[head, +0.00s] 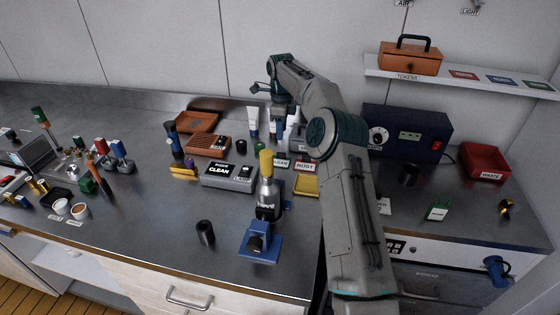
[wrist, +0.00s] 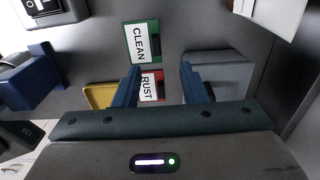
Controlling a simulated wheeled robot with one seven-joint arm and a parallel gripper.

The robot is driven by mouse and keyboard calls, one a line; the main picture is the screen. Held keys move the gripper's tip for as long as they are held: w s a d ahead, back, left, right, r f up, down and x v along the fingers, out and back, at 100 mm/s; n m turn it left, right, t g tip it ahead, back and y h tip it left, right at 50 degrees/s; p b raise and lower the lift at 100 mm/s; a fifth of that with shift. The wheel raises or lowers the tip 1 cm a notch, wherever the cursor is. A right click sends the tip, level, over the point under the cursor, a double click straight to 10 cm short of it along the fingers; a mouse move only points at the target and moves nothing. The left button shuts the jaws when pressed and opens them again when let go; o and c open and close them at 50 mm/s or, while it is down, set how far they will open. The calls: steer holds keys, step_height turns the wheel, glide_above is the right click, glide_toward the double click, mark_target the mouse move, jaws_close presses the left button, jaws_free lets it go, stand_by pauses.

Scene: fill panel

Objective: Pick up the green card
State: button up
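The green card (wrist: 155,29), with a white label reading CLEAN, lies flat on the grey worktop. It is at the top centre of the wrist view, with a dark block on its right side. In the head view it is a small green-edged card (head: 280,163) in front of my arm's end. My gripper (wrist: 160,67) is open, its two blue fingers apart with nothing held between them. The green card appears just beyond the fingertips.
A red card (wrist: 150,85) labelled RUST lies beside the green one, showing between the fingers. A yellow tray (head: 306,185) is close by. A grey CLEAN box (head: 230,177) and a yellow-topped bottle (head: 267,190) stand nearby.

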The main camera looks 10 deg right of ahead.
mark_target(281, 153)
step_height(281, 153, down, 3)
steer(key=shift+f, duration=0.2)
steer(key=f, duration=0.1)
steer(key=f+p, duration=0.1)
steer(key=f, duration=0.2)
steer(key=shift+s+a+f+p, duration=0.1)
steer(key=shift+s+f+p, duration=0.05)
steer(key=shift+s+p, duration=0.2)
steer(key=shift+f, duration=0.55)
jaws_close()
